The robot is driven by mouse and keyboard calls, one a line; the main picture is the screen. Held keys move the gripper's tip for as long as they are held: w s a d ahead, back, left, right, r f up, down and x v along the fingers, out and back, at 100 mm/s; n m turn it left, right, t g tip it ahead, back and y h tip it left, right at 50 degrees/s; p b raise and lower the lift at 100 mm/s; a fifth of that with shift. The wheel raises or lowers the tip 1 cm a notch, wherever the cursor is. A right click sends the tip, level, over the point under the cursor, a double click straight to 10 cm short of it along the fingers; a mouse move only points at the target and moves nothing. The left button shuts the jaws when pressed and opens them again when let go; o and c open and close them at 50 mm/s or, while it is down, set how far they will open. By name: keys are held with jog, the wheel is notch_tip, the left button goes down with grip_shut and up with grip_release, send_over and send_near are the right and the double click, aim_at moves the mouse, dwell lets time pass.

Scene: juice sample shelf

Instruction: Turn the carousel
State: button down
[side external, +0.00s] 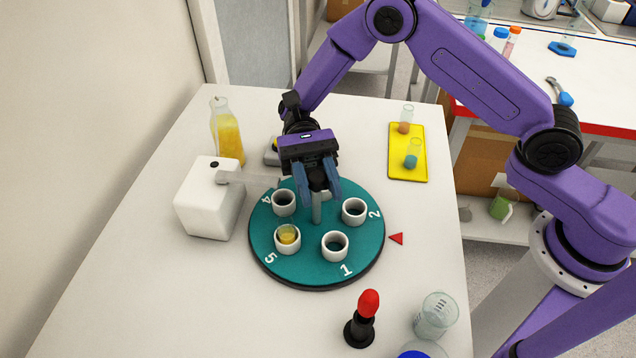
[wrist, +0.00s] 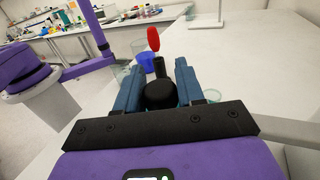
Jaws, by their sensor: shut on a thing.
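The teal carousel (side external: 310,268) lies on the white table, with numbers 1, 2, 4 and 5 showing at its rim. Several white cups stand on it; the cup by 5 (side external: 287,240) holds yellow liquid, and a cup at the back is partly hidden by my gripper. A grey post (side external: 317,209) rises at its centre. My gripper (side external: 318,195) is over the centre, its blue fingers shut on the post's top. In the wrist view a round black knob (wrist: 160,93) sits between the fingers (wrist: 158,85). A red triangle marker (side external: 397,238) lies right of the carousel, between 2 and 1.
A white dispenser box (side external: 208,200) with a spout stands close at the carousel's left. A bottle of yellow juice (side external: 227,135) is behind it. A yellow tray (side external: 407,165) with vials is at the back right. A red-topped black stand (side external: 362,320) and a beaker (side external: 436,315) stand in front.

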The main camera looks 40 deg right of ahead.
jog(key=shift+w+d, duration=0.1)
dwell(0.5)
jog(key=c, duration=0.8)
grip_release()
jog(key=shift+r, duration=0.1)
jog(key=shift+r, duration=0.3)
notch_tip(320, 180, up, 2)
jog(key=shift+r, duration=0.2)
jog(key=s+d+r, duration=0.4)
jog(key=s+r, duration=0.1)
jog(key=s+d+r, duration=0.4)
jog(key=s+d, duration=0.1)
jog(key=shift+s+d+r, duration=0.2)
jog(key=shift+d+r, duration=0.05)
jog(key=shift+r, duration=0.15)
